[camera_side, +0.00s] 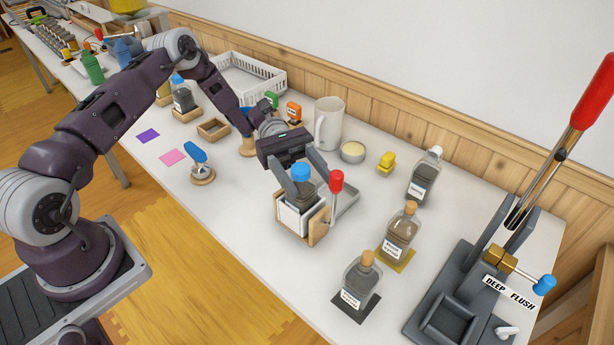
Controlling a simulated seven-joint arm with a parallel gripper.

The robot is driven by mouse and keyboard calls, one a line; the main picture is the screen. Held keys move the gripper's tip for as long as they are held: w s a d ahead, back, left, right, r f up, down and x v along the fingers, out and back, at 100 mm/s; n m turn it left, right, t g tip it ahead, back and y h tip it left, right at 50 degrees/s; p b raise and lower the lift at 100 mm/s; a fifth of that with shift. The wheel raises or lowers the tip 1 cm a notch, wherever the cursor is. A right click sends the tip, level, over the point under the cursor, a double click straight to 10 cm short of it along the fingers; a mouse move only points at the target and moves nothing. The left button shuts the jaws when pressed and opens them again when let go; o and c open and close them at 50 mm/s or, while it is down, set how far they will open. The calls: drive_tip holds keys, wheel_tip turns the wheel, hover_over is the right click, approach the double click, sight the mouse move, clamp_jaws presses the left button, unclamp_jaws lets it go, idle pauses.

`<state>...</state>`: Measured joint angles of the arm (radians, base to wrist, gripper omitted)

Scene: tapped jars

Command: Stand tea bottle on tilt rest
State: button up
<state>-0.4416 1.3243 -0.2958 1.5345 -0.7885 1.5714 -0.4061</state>
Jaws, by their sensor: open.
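A dark bottle with a blue cap (300,172) stands in a wooden-sided holder (317,232) with a white front, which looks like the tilt rest. I cannot read its label, so I cannot confirm that it is the tea bottle. My gripper (303,186) is open, with its fingers on either side of the bottle's upper part. I cannot tell whether either finger touches it. The fingers and holder hide much of the bottle, and its tilt is unclear. A red-knobbed lever (336,182) rises at the holder's right side.
Corked bottles stand on a yellow mat (403,262) and a dark mat (343,310) at right, near another bottle (424,178). A grey lever press (450,318) fills the right end. A white jug (328,124) stands behind my gripper. The table's front middle is clear.

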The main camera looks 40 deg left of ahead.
sight(296, 164)
drive_tip(key=shift+v, duration=4)
